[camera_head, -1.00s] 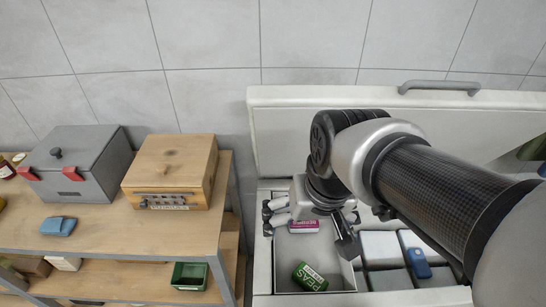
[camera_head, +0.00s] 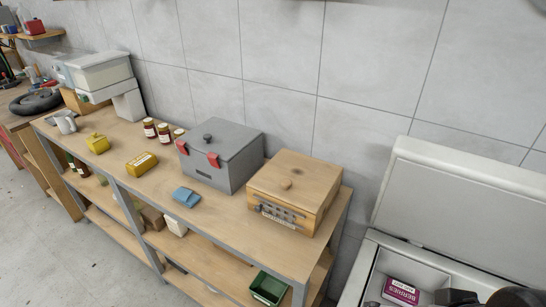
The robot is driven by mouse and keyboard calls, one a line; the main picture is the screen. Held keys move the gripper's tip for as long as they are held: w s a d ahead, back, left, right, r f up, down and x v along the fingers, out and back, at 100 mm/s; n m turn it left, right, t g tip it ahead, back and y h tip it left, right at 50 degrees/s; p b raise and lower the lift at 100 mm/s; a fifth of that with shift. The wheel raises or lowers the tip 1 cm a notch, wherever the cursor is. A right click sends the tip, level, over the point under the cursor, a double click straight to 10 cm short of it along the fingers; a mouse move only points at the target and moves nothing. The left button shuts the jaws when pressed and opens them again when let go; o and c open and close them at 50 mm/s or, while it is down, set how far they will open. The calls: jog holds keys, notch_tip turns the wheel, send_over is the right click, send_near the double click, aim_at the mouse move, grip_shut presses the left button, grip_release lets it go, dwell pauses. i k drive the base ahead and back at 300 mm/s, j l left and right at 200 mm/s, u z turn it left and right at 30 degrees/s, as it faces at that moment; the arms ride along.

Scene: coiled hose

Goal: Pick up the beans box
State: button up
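No box with a readable beans label shows. A yellow box (camera_head: 141,163) with a small label lies on the shelf top, left of the grey lidded box; its writing is too small to read. A magenta box marked berries (camera_head: 401,291) stands inside the open white chest at lower right. Dark parts at the bottom right edge seem to be my gripper (camera_head: 458,298), just right of the berries box. Most of it is cut off, so its opening and any hold are hidden.
The grey box (camera_head: 219,158) with red latches and a wooden box (camera_head: 295,194) stand on the shelf top (camera_head: 240,222). A blue item (camera_head: 186,197), several jars and a yellow dish (camera_head: 97,143) are there too. A green bin (camera_head: 268,288) is below. The chest lid (camera_head: 465,210) stands open.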

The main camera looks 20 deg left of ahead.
aim_at(139, 166)
jog(key=u, duration=1.7)
jog(key=i+z, duration=0.1)
jog(key=z, duration=1.1)
jog(key=i+j+z, duration=0.25)
jog(key=j+z, duration=0.25)
jog(key=j, duration=0.35)
jog(key=i+j+z, duration=0.1)
jog(key=j+z, duration=0.4)
jog(key=j, duration=0.45)
jog(key=j+z, duration=0.45)
jog(key=j, duration=1.05)
jog(key=k+j, duration=0.15)
jog(key=j, duration=0.95)
